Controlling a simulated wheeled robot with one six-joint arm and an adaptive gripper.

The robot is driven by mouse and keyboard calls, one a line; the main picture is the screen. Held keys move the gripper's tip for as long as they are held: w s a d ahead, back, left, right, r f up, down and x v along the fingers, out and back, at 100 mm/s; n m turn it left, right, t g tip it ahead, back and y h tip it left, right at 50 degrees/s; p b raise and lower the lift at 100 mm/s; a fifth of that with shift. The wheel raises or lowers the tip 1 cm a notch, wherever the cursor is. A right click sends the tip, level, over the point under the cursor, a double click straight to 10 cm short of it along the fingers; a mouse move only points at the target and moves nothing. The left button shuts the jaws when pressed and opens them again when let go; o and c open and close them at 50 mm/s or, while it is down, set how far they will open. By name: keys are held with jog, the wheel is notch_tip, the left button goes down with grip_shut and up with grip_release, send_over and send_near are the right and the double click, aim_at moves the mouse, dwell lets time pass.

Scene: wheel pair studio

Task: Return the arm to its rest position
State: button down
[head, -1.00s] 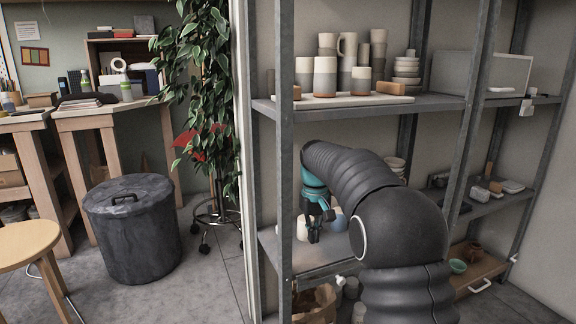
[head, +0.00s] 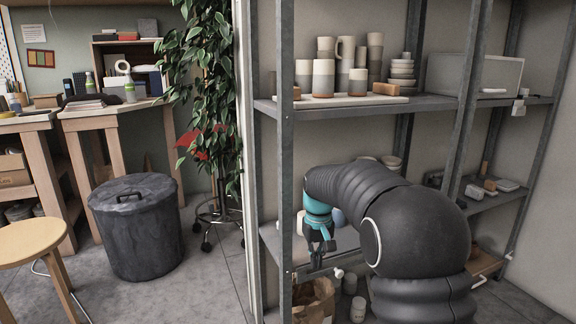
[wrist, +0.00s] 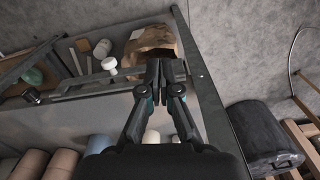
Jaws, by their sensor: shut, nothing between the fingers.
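My gripper (head: 319,250) hangs from my dark sleeved arm with its fingers pointing down, beside the middle shelf of the metal rack. In the wrist view my gripper (wrist: 160,72) is shut and empty, its fingertips together near the front edge of the shelf. A brown paper bag (wrist: 152,42) lies beyond and below the fingertips. My arm covers part of the shelf behind it in the head view.
The metal shelf rack (head: 284,180) stands close around my arm, with posts in front and behind. Cups and bowls (head: 323,77) fill the upper shelf. A dark lidded bin (head: 138,230) and a wooden stool (head: 30,245) stand left. Grey floor lies between.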

jog(key=s+d+r+m+t, duration=0.1)
jog(key=s+d+r+t, duration=0.1)
jog(key=s, duration=0.9)
jog(key=s+d+r+t, duration=0.1)
jog(key=s+d+r, duration=0.2)
jog(key=s, duration=0.9)
jog(key=s+d+r+m+t, duration=0.1)
jog(key=s+d+r+t, duration=0.1)
jog(key=s, duration=0.9)
jog(key=shift+s+d+r+m+t, duration=0.15)
jog(key=shift+s+d+m+t, duration=0.15)
jog(key=shift+d, duration=0.35)
